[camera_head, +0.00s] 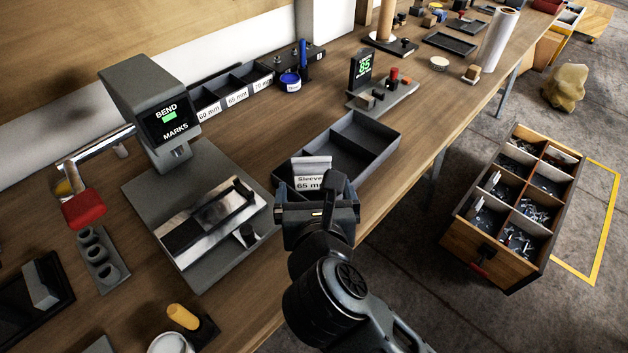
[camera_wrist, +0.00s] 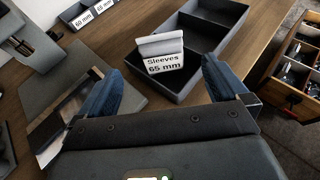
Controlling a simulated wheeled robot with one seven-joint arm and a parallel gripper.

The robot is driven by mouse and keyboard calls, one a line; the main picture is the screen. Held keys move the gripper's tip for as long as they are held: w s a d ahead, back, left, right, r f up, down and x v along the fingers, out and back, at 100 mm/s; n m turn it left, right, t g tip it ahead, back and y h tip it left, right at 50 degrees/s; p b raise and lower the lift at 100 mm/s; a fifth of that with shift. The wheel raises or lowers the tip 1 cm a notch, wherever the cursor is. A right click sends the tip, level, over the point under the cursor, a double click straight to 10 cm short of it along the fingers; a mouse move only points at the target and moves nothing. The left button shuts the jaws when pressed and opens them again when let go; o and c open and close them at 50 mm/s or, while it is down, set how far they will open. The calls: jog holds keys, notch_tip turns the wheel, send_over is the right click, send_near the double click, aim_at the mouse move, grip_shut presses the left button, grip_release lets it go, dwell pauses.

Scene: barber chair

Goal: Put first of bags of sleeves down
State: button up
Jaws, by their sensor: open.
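A pale bag of sleeves labelled "Sleeves 65 mm" (camera_head: 311,172) stands roughly upright at the near left end of a dark divided tray (camera_head: 386,163). In the wrist view the bag (camera_wrist: 161,47) shows its label towards me, and it appears to sit inside the tray's nearest compartment. The tray's other compartments look empty. My gripper (camera_head: 319,192) is open at the near end of the tray. In the wrist view its two blue fingers (camera_wrist: 160,80) are spread wide, with the bag ahead of the gap between them and nothing held. The bag's base is partly hidden in the head view.
A "BEND MARKS" machine (camera_head: 150,105) stands left of the tray. Labelled bins (camera_head: 232,88) and a display stand (camera_head: 383,93) are behind. A wooden crate of small parts (camera_head: 470,240) is right of the bench, across a floor gap.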

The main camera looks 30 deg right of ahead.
jog(key=shift+s+a+r, duration=0.15)
jog(key=shift+s, duration=0.15)
jog(key=s+d+r+n+t+h, duration=0.2)
jog(key=s+d+r+n+t, duration=0.1)
jog(key=s+d+n, duration=0.3)
jog(key=s+d+r+n+t+h, duration=0.1)
jog(key=s+d+r+n+t, duration=0.2)
jog(key=s+n, duration=0.55)
jog(key=s+a+f+n+g+y, duration=0.1)
jog(key=s+n+y, duration=0.3)
jog(key=s+n, duration=0.4)
jog(key=s+a+f+n+g+y, duration=0.1)
jog(key=s+n, duration=0.6)
jog(key=n, duration=1.1)
jog(key=a+g+y, duration=0.1)
jog(key=a+y, duration=0.1)
jog(key=y, duration=0.1)
jog(key=shift+s+f+g+y, duration=0.3)
jog(key=shift+s+y, duration=0.1)
jog(key=shift+n, duration=0.25)
jog(key=shift+c, duration=0.3)
